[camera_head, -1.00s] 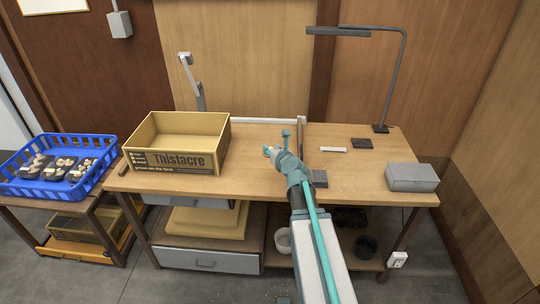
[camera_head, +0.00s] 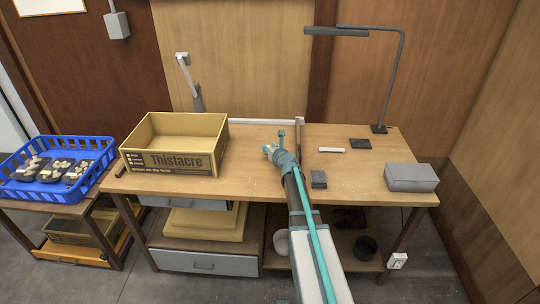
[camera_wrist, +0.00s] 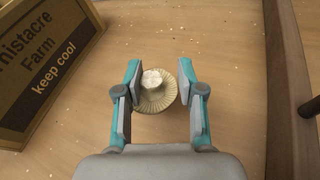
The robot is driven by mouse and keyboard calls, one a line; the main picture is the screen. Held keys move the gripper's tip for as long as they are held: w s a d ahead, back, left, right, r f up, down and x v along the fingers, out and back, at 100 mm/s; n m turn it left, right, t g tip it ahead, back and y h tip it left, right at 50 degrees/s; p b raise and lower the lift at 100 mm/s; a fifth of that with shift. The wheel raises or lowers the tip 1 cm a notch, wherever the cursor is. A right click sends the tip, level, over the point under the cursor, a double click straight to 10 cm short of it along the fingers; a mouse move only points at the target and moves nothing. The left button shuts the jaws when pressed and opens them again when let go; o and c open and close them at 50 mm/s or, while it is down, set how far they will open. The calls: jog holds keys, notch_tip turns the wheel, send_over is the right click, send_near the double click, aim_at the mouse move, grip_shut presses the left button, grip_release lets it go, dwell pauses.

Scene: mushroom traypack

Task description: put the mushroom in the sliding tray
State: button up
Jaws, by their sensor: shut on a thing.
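The mushroom (camera_wrist: 152,90) is in the wrist view, pale, with its ribbed underside and stubby stem toward the camera. My gripper (camera_wrist: 160,76) is shut on it, with one finger at each side. I cannot tell which thing is the sliding tray. Dark trays of mushrooms (camera_head: 50,171) sit in the blue crate (camera_head: 62,192) at the far left.
The open Thistacre box (camera_head: 183,162) stands left of my gripper, and its printed side (camera_wrist: 35,75) fills the upper left of the wrist view. A grey box (camera_head: 411,178), a lamp (camera_head: 380,128) and small dark blocks (camera_head: 319,179) are to the right. Crumbs dot the tabletop.

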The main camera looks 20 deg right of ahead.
jog(key=shift+w+d+f+b, duration=0.1)
jog(key=shift+w+f+b, duration=0.1)
jog(key=shift+f, duration=0.8)
jog(key=shift+w+d+f+b, duration=0.1)
jog(key=shift+w+f+b, duration=0.1)
jog(key=shift+f, duration=0.75)
jog(key=shift+f, duration=0.2)
jog(key=o, duration=0.8)
jog(key=shift+r, duration=0.1)
